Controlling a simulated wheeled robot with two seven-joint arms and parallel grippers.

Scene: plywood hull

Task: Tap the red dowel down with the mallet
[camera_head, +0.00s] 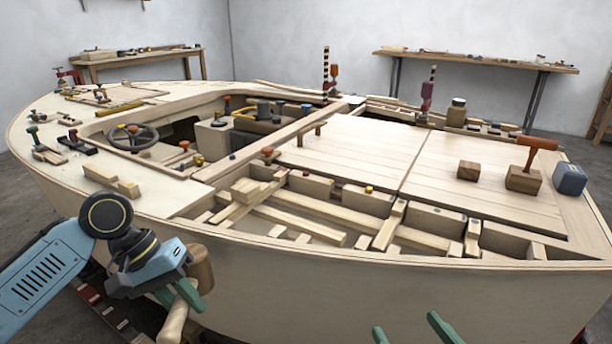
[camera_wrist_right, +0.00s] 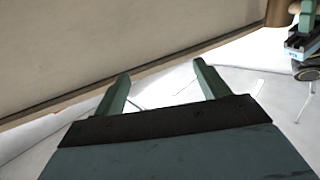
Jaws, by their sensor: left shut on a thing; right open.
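A wooden mallet (camera_head: 201,266) with a brown head and pale handle is held in my left gripper (camera_head: 187,296), in front of the hull's near side. Its brown end also shows at the top right of the right wrist view (camera_wrist_right: 278,12).
The plywood hull side (camera_head: 380,290) stands between my grippers and the deck. Loose wood strips and blocks (camera_head: 250,190) lie in the open section. An orange-handled tool on a block (camera_head: 524,180) and a blue-grey box (camera_head: 570,179) stand at the right. The planked deck (camera_head: 350,150) is mostly clear.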

